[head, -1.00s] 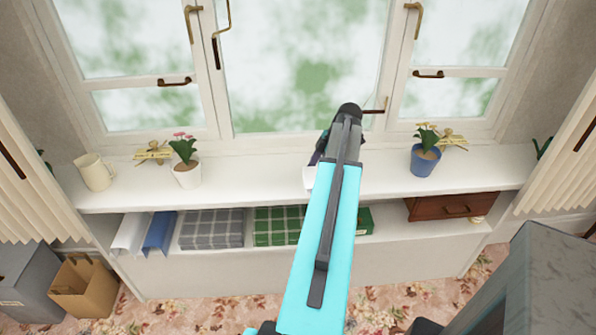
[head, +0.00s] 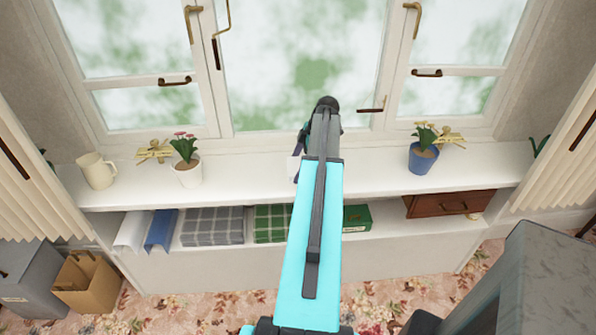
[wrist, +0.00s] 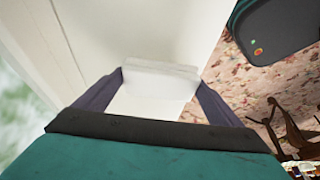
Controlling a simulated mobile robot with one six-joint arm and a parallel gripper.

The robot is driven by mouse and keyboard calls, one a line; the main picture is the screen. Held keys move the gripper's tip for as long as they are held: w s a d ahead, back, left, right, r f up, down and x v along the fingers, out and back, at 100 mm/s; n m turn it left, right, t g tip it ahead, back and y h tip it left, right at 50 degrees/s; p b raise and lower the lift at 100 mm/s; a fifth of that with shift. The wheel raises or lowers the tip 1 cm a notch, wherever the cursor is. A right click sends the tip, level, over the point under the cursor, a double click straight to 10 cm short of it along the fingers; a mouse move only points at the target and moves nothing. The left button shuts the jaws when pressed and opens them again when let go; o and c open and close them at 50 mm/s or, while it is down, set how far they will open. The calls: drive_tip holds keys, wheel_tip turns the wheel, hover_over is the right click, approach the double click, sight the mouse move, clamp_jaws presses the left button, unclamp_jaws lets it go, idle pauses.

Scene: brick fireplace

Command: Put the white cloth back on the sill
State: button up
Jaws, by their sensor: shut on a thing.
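The white cloth (wrist: 160,82) is a folded white bundle held between the two dark fingers of my gripper (wrist: 158,90) in the wrist view. In the head view a sliver of the white cloth (head: 293,166) shows left of my arm; the arm hides the rest. My gripper (head: 300,146) is shut on it, over the middle of the white sill (head: 245,175). I cannot tell whether the cloth touches the sill. In the wrist view the pale sill (wrist: 150,30) lies behind the cloth, with the floor to its right.
On the sill stand a cream jug (head: 97,171) and a white flowerpot (head: 188,174) at left, and a blue flowerpot (head: 422,159) at right. Folded cloths, a green box (head: 357,218) and a wooden box (head: 440,205) fill the shelf below. The sill's middle is clear.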

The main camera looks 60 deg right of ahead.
drive_tip(key=shift+f+p, duration=0.65)
drive_tip(key=shift+f, duration=1)
drive_tip(key=shift+f, duration=0.1)
drive_tip(key=o, duration=0.7)
drive_tip(key=shift+o, duration=0.2)
drive_tip(key=shift+r, duration=0.2)
drive_tip(key=b+v, duration=0.3)
drive_tip(key=v, duration=0.9)
